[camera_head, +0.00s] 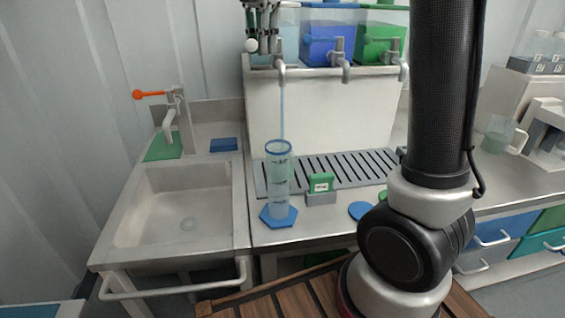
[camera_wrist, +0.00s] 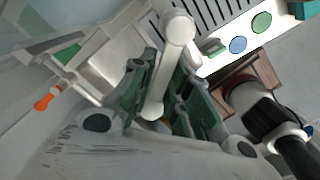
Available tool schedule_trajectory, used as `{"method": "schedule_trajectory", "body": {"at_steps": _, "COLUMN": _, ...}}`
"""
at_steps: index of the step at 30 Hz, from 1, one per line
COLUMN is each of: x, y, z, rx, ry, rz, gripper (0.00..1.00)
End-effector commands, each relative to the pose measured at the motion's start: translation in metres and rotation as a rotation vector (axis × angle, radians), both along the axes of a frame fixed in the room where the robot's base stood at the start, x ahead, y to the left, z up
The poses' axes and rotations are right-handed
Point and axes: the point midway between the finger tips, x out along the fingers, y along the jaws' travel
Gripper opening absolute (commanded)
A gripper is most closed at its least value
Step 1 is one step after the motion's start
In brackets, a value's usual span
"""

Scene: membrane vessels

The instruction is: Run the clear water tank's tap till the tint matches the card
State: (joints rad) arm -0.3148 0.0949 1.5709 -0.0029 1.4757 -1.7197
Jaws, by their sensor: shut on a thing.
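The clear water tank (camera_head: 290,38) stands at the left of the tank row, partly behind my gripper. My gripper (camera_head: 262,42) is at its tap (camera_head: 281,72); in the wrist view my gripper (camera_wrist: 166,100) has its green-padded fingers on both sides of the pale tap lever (camera_wrist: 160,80), shut on it. A thin stream of water (camera_head: 282,115) falls from the spout into a tall clear measuring cylinder (camera_head: 279,180) with a blue rim. The cylinder stands upright on a blue hexagonal foot and holds pale bluish liquid; its exact level is unclear. A green card (camera_head: 320,183) stands in a grey holder just right.
A blue tank (camera_head: 325,42) and a green tank (camera_head: 382,45) stand right of the clear one, each with a tap. A drain grate (camera_head: 350,168) lies behind the cylinder. A sink (camera_head: 185,205) with an orange-handled faucet (camera_head: 150,94) is at left. A mug (camera_head: 497,135) stands at right.

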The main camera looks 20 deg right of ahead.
Motion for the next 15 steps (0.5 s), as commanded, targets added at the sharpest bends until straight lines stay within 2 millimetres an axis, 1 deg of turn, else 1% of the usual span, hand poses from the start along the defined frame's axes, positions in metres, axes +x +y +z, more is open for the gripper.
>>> {"method": "schedule_trajectory", "body": {"at_steps": 1, "x": -0.001, "y": 0.004, "z": -0.001, "rx": 0.008, "ry": 0.005, "rz": 0.004, "gripper": 0.00}}
{"method": "schedule_trajectory", "body": {"at_steps": 5, "x": 0.001, "y": 0.004, "z": -0.001, "rx": 0.008, "ry": 0.005, "rz": -0.037, "gripper": 0.00}}
{"method": "schedule_trajectory", "body": {"at_steps": 10, "x": 0.012, "y": 0.007, "z": -0.001, "rx": 0.006, "ry": 0.005, "rz": -0.262, "gripper": 0.00}}
{"method": "schedule_trajectory", "body": {"at_steps": 15, "x": 0.018, "y": 0.009, "z": -0.001, "rx": 0.007, "ry": 0.003, "rz": -0.390, "gripper": 0.00}}
